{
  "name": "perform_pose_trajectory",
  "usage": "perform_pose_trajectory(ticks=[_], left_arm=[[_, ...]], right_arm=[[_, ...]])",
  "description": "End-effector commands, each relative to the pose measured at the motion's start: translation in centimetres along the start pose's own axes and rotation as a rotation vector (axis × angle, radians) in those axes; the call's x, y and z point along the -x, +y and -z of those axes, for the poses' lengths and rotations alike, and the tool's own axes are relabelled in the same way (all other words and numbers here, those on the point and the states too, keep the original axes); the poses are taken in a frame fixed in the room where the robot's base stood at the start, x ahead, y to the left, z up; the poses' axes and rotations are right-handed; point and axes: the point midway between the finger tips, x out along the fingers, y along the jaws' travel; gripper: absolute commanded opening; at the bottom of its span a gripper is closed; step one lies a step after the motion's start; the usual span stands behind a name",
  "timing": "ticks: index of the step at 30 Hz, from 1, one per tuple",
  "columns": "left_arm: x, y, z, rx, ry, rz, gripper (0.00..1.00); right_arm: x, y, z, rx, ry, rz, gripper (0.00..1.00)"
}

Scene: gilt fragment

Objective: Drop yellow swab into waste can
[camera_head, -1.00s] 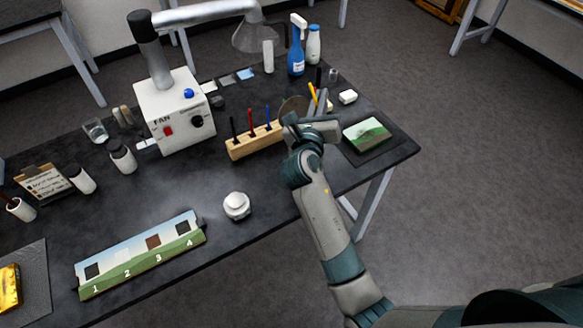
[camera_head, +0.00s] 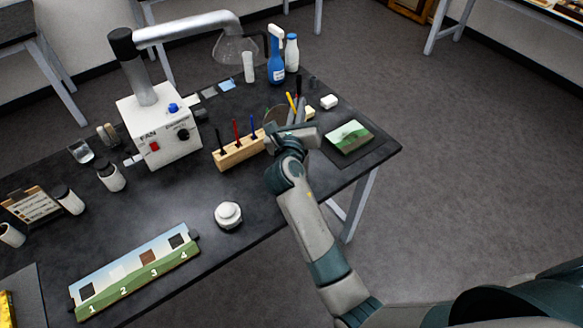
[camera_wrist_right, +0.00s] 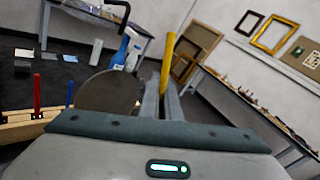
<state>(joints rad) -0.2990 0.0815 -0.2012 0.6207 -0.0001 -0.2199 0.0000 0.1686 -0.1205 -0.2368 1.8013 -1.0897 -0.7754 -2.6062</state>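The yellow swab (camera_head: 291,100) stands roughly upright at my right gripper (camera_head: 299,110), near the back right of the black table. In the right wrist view the yellow swab (camera_wrist_right: 168,62) rises between the two grey fingers (camera_wrist_right: 162,100), which look closed on its lower end. A round dark disc (camera_wrist_right: 108,92) stands just left of the fingers; it also shows in the head view (camera_head: 277,118), partly hidden by my gripper. I cannot tell whether it is the waste can or its lid. My left gripper is out of view.
A wooden rack (camera_head: 240,152) with black, red and blue sticks is left of my right gripper. A landscape picture (camera_head: 348,136) lies right. A white jar (camera_head: 228,214) is in front.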

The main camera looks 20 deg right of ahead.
Motion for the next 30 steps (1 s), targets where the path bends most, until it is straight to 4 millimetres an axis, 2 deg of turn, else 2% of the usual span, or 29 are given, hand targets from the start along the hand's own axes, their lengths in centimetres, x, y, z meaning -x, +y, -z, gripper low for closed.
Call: perform_pose_trajectory(ticks=[6, 12, 18, 28, 30], left_arm=[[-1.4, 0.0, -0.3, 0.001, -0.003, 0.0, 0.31], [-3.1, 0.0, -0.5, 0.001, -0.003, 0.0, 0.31], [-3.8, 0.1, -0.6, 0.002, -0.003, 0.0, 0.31], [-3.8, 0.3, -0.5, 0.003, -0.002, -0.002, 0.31], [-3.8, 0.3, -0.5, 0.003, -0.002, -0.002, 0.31]], right_arm=[[-0.1, 0.9, 2.5, 0.0, 0.002, -0.001, 0.0], [-0.2, 1.4, 3.8, -0.001, 0.001, -0.001, 0.0], [-0.2, 1.6, 4.3, 0.0, 0.001, 0.0, 0.0], [-0.2, 1.5, 4.2, 0.0, 0.001, 0.0, 0.0], [-0.2, 1.5, 4.2, 0.001, 0.001, 0.0, 0.17]])
